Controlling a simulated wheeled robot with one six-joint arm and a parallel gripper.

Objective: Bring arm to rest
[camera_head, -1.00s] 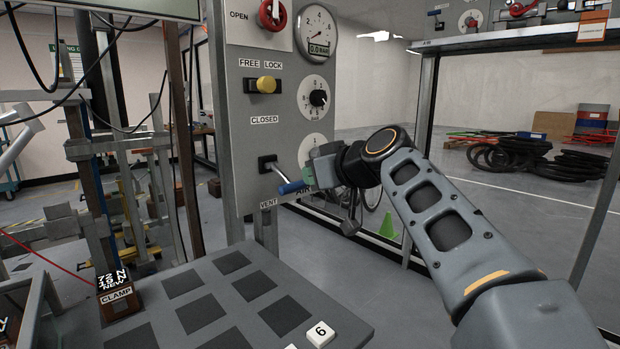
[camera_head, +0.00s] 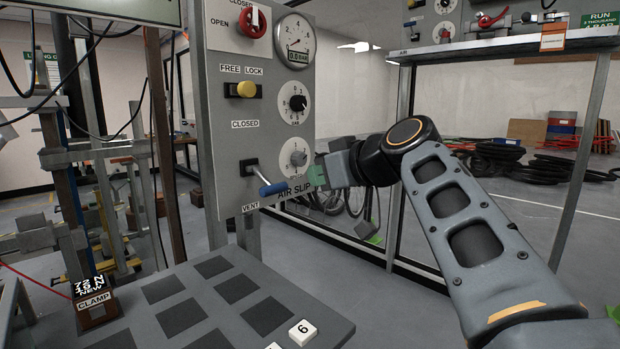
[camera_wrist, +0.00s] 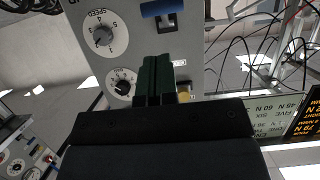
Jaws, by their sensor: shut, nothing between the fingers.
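My gripper (camera_head: 318,172) is in front of the grey control panel, just right of the blue-handled lever (camera_head: 272,187) between the CLOSED and VENT labels. The lever slants down to the right. Green fingertips show at the gripper's end, close to the lever, with a small gap between them. In the wrist view the dark green fingers (camera_wrist: 154,80) are together and hold nothing. The blue handle (camera_wrist: 162,8) is at the top of that view, apart from the fingertips. My arm reaches in from the lower right.
The panel (camera_head: 222,150) carries a red knob (camera_head: 254,20), a gauge (camera_head: 294,42), a yellow switch (camera_head: 242,90) and dials. Below is a grey board (camera_head: 235,325) with dark squares and a white tile marked 6 (camera_head: 302,332). A CLAMP block (camera_head: 95,308) stands left.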

